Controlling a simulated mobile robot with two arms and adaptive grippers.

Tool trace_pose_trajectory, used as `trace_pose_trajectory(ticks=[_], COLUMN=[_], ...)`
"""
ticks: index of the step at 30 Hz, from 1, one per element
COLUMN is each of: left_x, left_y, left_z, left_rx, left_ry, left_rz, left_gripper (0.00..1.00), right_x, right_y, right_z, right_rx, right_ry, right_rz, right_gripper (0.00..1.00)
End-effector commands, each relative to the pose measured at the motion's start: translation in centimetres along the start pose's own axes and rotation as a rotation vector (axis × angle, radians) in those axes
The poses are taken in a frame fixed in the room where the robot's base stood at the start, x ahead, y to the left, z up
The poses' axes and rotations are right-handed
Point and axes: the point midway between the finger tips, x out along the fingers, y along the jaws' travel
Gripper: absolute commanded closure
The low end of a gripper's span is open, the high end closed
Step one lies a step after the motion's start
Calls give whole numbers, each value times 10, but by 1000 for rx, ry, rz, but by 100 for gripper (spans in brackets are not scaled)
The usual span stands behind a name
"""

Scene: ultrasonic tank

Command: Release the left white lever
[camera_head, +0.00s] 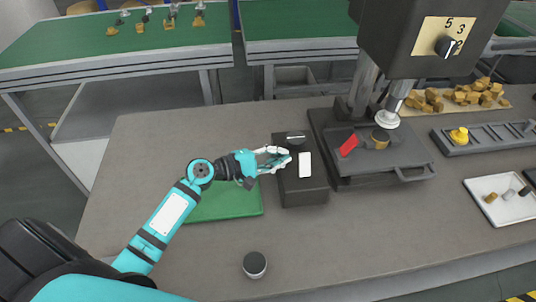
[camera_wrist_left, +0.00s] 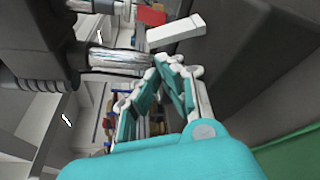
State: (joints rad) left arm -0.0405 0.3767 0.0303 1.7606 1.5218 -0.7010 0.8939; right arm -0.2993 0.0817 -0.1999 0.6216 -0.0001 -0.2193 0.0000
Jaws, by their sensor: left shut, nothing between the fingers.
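A dark box (camera_head: 302,190) stands on the grey table, left of the press. A white lever (camera_head: 305,165) sits on its top. In the left wrist view a white bar, seemingly this lever (camera_wrist_left: 177,33), sticks out just beyond the fingertips. My left gripper (camera_head: 287,158) reaches in from the left at the box's left edge. Its fingers are shut and empty, close to the white lever; a small gap shows in the left wrist view (camera_wrist_left: 165,66). I cannot tell its exact height relative to the lever. My right gripper is not in view.
The press (camera_head: 385,165) with a red piece (camera_head: 348,145) stands to the right. A green mat (camera_head: 225,205) lies under my left forearm, and a dark round button (camera_head: 255,264) is in front. The table's left side is clear.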

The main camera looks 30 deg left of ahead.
Motion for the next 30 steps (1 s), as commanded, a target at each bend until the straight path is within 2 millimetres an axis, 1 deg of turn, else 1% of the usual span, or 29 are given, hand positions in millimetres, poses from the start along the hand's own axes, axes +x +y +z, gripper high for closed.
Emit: trace_pose_trajectory(ticks=[1,3,6,9,13,22,30], left_x=[9,20,31,38,41,40,40], left_y=[3,2,1,1,0,-1,-1], left_z=[1,1,0,0,0,0,2], left_rx=[-2,0,-2,0,0,2,49], left_ry=[0,-1,0,1,2,1,1], left_rz=[2,0,1,0,-1,0,16], left_gripper=[100,100,100,100,100,100,100], right_x=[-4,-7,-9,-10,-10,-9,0], right_y=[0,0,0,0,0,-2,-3], right_z=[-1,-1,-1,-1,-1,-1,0], right_rx=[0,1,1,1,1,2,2], right_ry=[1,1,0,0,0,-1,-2], right_rz=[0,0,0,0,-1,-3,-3], right_gripper=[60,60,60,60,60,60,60])
